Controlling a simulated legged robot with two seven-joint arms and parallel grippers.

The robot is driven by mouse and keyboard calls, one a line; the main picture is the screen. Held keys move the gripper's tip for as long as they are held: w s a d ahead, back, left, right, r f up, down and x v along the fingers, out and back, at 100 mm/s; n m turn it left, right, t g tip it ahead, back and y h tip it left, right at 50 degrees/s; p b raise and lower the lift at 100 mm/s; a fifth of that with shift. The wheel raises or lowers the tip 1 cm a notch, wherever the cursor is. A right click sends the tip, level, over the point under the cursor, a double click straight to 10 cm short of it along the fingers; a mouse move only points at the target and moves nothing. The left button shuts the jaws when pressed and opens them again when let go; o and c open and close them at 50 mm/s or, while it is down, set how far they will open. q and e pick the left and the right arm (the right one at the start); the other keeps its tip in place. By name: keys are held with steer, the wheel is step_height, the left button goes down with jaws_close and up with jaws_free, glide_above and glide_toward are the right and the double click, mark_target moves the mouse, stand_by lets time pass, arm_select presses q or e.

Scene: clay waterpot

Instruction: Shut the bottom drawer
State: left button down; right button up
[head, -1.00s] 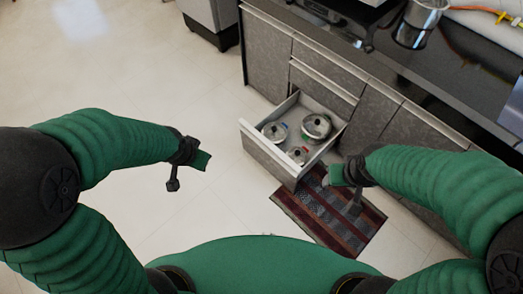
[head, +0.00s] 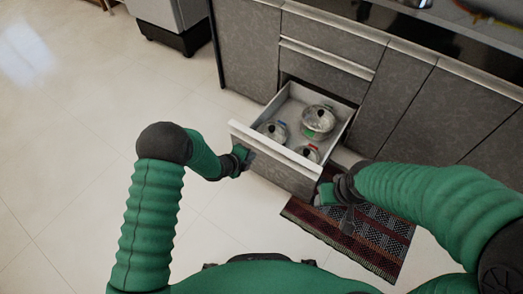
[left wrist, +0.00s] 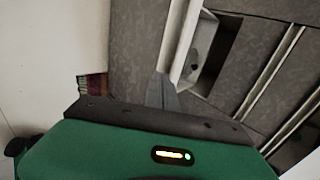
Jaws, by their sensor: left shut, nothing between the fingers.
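The bottom drawer (head: 282,172) stands pulled out from the grey cabinet, with several metal pots in it. My left gripper (head: 243,160) is shut and empty, close to the left end of the drawer's front panel; I cannot tell whether it touches. In the left wrist view the shut fingers (left wrist: 162,92) point toward the pale edge of the drawer front (left wrist: 186,42), and a dark gap shows behind it.
A pot (head: 318,120) sits at the back of the drawer. Shut drawers (head: 325,65) are above it. A striped rug (head: 360,240) lies on the floor at the right. A grey appliance (head: 172,22) stands at the back left. The floor at the left is clear.

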arm_select(q)
steer(key=w+d+f+b, duration=0.4)
steer(key=w, duration=0.2)
steer(key=shift+w+d, duration=0.2)
steer(key=shift+w, duration=0.05)
steer(key=shift+r, duration=0.1)
